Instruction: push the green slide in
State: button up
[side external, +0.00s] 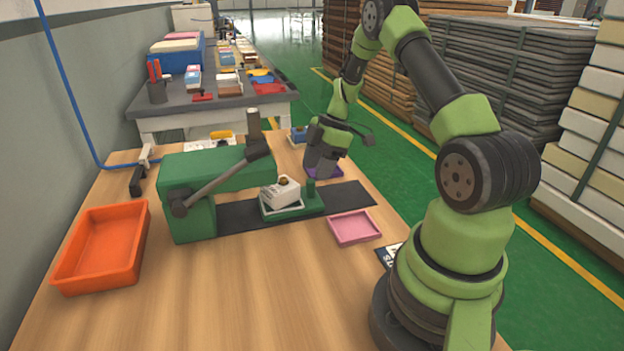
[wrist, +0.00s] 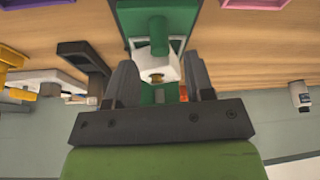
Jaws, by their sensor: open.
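The green slide (side external: 318,204) sits on a dark rail (side external: 348,195), pulled out to the right of a green press (side external: 190,205) with a long lever. A white block (side external: 283,196) with a brass-coloured top knob rests on the slide. A green upright peg (side external: 311,187) stands at the slide's right end. My gripper (side external: 318,172) points down close by the peg; contact is unclear.
An orange bin (side external: 72,263) stands at the left. A pink tray (side external: 355,228) lies in front of the rail, and a purple tray (side external: 335,173) behind it.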

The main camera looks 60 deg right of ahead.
aim_at(292, 182)
jog(key=shift+x, duration=1.9)
grip_shut()
jog(key=shift+w+a, duration=1.65)
jog(key=shift+w, duration=0.05)
grip_release()
